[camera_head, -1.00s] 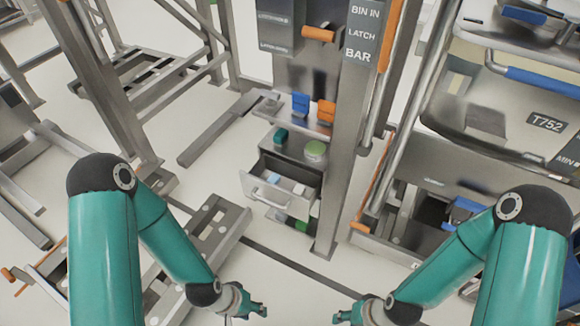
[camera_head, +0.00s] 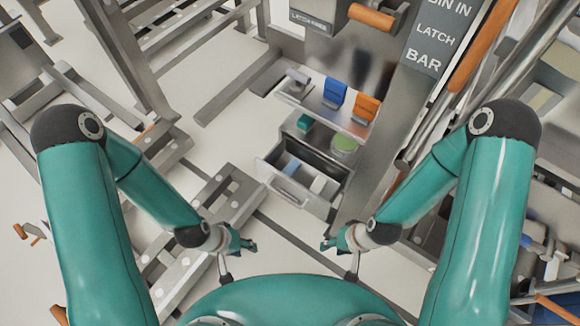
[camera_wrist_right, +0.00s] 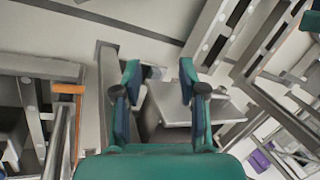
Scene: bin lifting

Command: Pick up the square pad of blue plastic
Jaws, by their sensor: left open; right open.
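A small light-blue piece (camera_head: 291,168), which looks like the square blue pad, lies in the open drawer (camera_head: 288,190) of the grey cabinet, towards the drawer's left side. My left gripper (camera_head: 248,243) is open and empty, low in front of the drawer and to its left. My right gripper (camera_head: 326,243) is open and empty, below the drawer in the picture. Both are apart from the pad. In the right wrist view, the fingers of the right gripper (camera_wrist_right: 160,72) are spread with nothing between them; I cannot make out the pad there.
A white block (camera_head: 318,185) is beside the pad in the drawer. A teal block (camera_head: 304,122) and a round green item (camera_head: 344,144) are on the cabinet top. Blue (camera_head: 334,93) and orange (camera_head: 367,107) holders stand on a shelf above. A steel frame (camera_head: 215,222) lies left.

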